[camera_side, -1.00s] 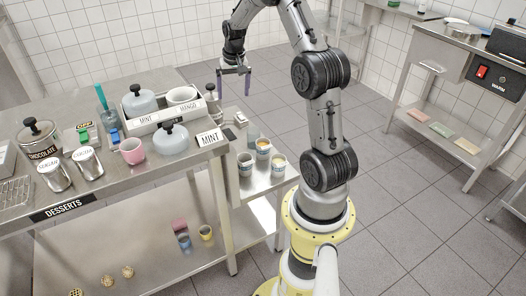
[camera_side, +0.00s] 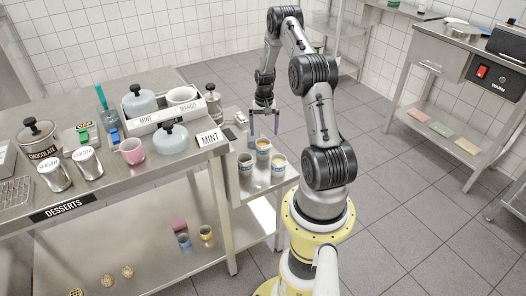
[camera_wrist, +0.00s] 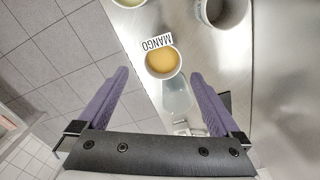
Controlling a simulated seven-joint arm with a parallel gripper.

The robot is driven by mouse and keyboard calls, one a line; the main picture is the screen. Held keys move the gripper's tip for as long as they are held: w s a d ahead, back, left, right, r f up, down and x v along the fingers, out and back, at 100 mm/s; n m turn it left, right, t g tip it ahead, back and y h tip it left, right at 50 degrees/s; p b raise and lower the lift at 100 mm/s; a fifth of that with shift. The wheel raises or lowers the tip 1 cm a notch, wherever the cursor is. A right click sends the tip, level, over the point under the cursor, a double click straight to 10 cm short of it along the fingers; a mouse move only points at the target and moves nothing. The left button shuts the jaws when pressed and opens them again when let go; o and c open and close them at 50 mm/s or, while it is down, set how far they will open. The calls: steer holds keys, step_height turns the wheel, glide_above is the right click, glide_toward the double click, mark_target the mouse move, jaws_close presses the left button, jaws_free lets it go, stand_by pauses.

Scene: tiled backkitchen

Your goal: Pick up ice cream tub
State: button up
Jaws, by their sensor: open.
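Three ice cream tubs stand on the low steel side shelf. The middle one, filled with orange and labelled MANGO, is the mango tub (camera_side: 263,149); it also shows in the wrist view (camera_wrist: 162,61). A tub with grey contents (camera_side: 245,167) stands to its left, and it shows at the upper right in the wrist view (camera_wrist: 221,12). A pale yellow tub (camera_side: 278,164) stands to the right, cut off at the top in the wrist view (camera_wrist: 130,2). My gripper (camera_side: 264,134) is open and empty above the mango tub, which appears between its purple fingertips in the wrist view (camera_wrist: 158,72).
Open floor lies right of the shelf.

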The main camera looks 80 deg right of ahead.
mark_target(263, 139)
steer(key=f, duration=0.5)
steer(key=shift+w+a+f, duration=0.1)
steer(key=shift+w, duration=0.1)
jaws_close()
stand_by(0.3)
